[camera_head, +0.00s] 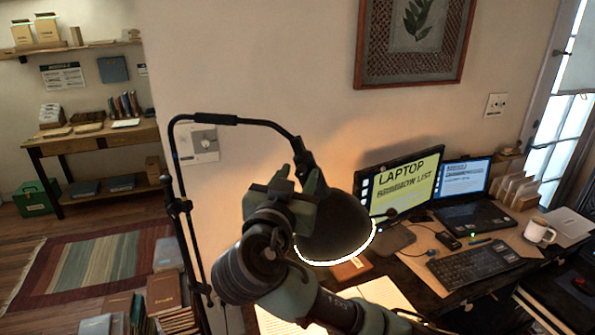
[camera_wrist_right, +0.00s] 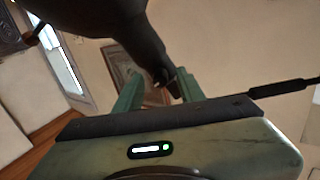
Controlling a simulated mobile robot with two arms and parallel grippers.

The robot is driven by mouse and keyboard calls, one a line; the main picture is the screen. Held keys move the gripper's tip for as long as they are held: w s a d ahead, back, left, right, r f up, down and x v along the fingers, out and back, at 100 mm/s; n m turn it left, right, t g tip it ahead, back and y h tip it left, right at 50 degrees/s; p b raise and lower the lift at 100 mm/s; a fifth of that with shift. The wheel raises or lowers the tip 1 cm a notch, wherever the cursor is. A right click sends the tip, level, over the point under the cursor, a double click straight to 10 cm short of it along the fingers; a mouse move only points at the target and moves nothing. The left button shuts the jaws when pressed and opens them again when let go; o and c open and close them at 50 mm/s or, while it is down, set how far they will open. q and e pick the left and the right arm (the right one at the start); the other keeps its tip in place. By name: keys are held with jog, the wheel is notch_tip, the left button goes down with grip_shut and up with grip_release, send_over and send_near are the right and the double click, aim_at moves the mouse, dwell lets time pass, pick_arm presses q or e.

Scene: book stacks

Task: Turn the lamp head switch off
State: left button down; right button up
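The desk lamp's dark shade (camera_head: 338,228) hangs over the desk in the head view, its lower rim glowing white. Its thin arm bends down from the upper left to the neck (camera_head: 303,160). My right gripper (camera_head: 296,182) is at the neck, just above the shade. In the right wrist view the two green fingers (camera_wrist_right: 158,88) stand apart, with the narrow end of the lamp head (camera_wrist_right: 145,45) and a small dark knob-like part (camera_wrist_right: 164,76) between or just beyond them. I cannot tell whether they touch. My left gripper is not in view.
The desk behind holds a monitor (camera_head: 405,180), a laptop (camera_head: 470,212), a keyboard (camera_head: 475,265) and a white mug (camera_head: 538,232). A framed picture (camera_head: 415,40) hangs on the wall. Stacked books (camera_head: 165,295) stand at lower left by a striped rug (camera_head: 85,265).

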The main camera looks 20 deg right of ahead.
grip_shut()
